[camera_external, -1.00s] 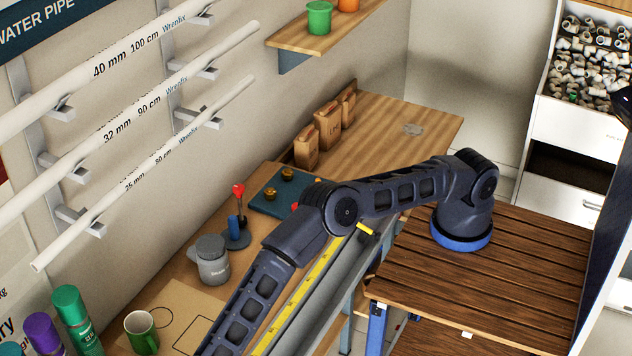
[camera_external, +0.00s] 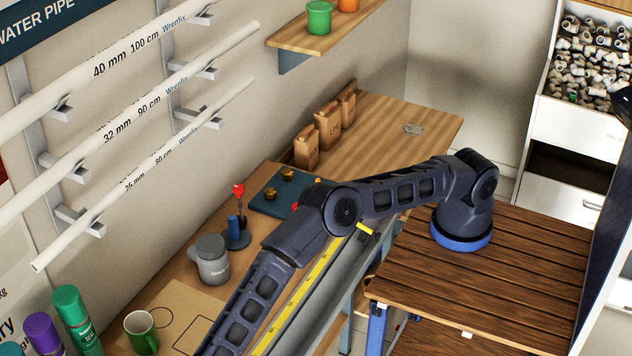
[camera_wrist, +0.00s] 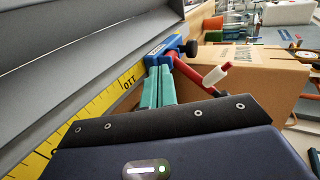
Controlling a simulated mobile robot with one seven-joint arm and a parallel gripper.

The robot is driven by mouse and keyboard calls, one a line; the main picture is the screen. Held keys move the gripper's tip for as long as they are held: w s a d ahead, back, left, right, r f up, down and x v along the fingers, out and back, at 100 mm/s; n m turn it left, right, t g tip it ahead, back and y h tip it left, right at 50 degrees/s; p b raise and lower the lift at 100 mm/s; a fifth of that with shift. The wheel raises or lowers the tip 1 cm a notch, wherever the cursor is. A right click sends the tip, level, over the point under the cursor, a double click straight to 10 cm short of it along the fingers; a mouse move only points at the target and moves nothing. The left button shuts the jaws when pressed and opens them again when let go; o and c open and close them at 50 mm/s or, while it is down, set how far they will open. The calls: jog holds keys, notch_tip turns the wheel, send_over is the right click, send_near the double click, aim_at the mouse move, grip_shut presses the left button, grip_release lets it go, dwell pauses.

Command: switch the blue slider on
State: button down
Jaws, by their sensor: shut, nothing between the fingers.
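In the wrist view a blue block (camera_wrist: 178,45) with a black knob (camera_wrist: 191,48) sits at the edge of the yellow measuring strip (camera_wrist: 117,90). A red bar with a white end (camera_wrist: 217,75) sticks out beside it, towards the right. My gripper (camera_wrist: 158,72) shows teal fingers, shut together and empty. Their tips are right in front of the blue block and overlap its lower part. I cannot tell whether they touch it. In the external view my gripper and the blue block are not visible; my arm reaches down out of the picture.
A grey rail (camera_wrist: 75,50) runs beside the strip. A cardboard box (camera_wrist: 250,80) stands close on the right. In the external view the workbench holds a grey canister (camera_external: 212,262), a green mug (camera_external: 141,332) and paper bags (camera_external: 328,125). Pipes (camera_external: 130,140) hang on the wall.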

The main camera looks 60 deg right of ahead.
jog(key=d, duration=2.2)
jog(key=shift+d, duration=0.35)
jog(key=w+d+r+n+t+h, duration=0.1)
jog(key=w+d+r+n+h, duration=0.1)
jog(key=w+d+r, duration=0.75)
jog(key=w+d+r+n+t+h, duration=0.15)
jog(key=w+d+r, duration=0.3)
jog(key=d, duration=0.95)
jog(key=w+d+r+t+h, duration=0.15)
jog(key=d+r, duration=0.35)
jog(key=d, duration=0.8)
jog(key=w+d+r+t+h, duration=0.1)
jog(key=w+d+r+h, duration=0.3)
jog(key=d, duration=0.9)
jog(key=s+d+r+m+h, duration=0.1)
jog(key=s+d+r, duration=0.2)
jog(key=d, duration=0.5)
jog(key=s+d+r, duration=0.2)
jog(key=s+d, duration=0.2)
jog(key=d, duration=0.4)
jog(key=s+d+r+m+h, duration=0.1)
jog(key=s+d+r, duration=0.2)
jog(key=d, duration=0.5)
jog(key=s+d+f+m+h, duration=0.1)
jog(key=s+d, duration=1.4)
jog(key=s, duration=0.1)
